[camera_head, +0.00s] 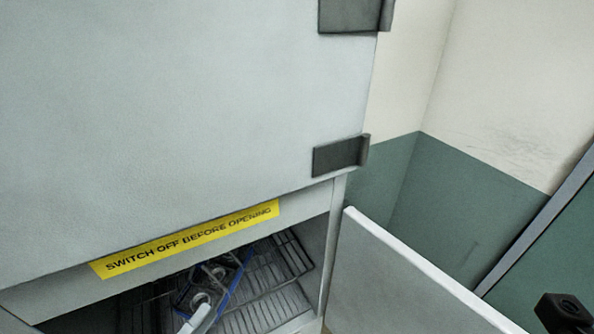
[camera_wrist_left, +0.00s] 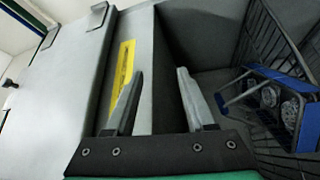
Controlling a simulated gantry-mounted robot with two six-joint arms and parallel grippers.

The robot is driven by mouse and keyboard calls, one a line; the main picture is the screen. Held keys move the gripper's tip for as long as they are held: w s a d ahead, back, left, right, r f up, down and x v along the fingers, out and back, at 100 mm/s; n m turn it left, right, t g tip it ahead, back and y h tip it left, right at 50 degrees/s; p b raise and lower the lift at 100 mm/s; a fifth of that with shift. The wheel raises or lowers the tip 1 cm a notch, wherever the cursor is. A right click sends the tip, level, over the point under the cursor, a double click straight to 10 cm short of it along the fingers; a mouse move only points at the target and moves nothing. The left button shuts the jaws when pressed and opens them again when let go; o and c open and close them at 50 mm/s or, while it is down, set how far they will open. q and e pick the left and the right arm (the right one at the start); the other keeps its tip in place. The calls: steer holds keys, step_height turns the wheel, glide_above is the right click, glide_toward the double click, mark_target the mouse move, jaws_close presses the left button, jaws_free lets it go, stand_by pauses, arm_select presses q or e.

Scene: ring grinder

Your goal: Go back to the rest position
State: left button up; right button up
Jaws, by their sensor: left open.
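My left gripper (camera_wrist_left: 160,74) is open in the left wrist view, with nothing between its two grey fingers. It points at the front of a grey cabinet (camera_head: 190,110), near the edge of the lower opening. Inside the opening, a blue-framed carrier (camera_wrist_left: 271,75) holding round metallic parts sits on a wire rack, to the right of the fingers and apart from them. The carrier also shows in the head view (camera_head: 241,272). A pale slim piece at the bottom of the head view may be a finger of my left gripper. My right gripper cannot be made out.
The cabinet's lower door (camera_head: 400,285) stands open at the right. A yellow warning label (camera_head: 190,238) runs above the opening, and it also shows in the wrist view (camera_wrist_left: 122,78). Dark hinges (camera_head: 338,156) are on the upper panel. A green-and-cream wall (camera_head: 440,190) is behind.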

arm_select(q)
steer(key=w+d+r+m+t+h, duration=0.1)
steer(key=d+r+m, duration=0.15)
steer(key=r, duration=0.65)
steer(key=w+d+r+m+h+p, duration=0.15)
steer(key=r+m, duration=0.25)
steer(key=r, duration=0.4)
steer(key=d+r+m+t+h, duration=0.1)
steer(key=d+r+m, duration=0.25)
steer(key=r, duration=0.55)
steer(key=s+a+r+m+t+y, duration=0.1)
steer(key=s+a+r+t+y, duration=0.15)
steer(key=r, duration=0.55)
steer(key=s+a+r+m+t+y, duration=0.1)
steer(key=s+a+r+t+y, duration=0.2)
steer(key=r, duration=0.4)
step_height(320, 180, down, 14)
steer(key=a+t+y+b, duration=0.1)
steer(key=y+b, duration=0.3)
steer(key=b, duration=1)
steer(key=shift+w+a+f+t, duration=0.15)
steer(key=shift+a+t, duration=0.25)
steer(key=shift+t, duration=0.05)
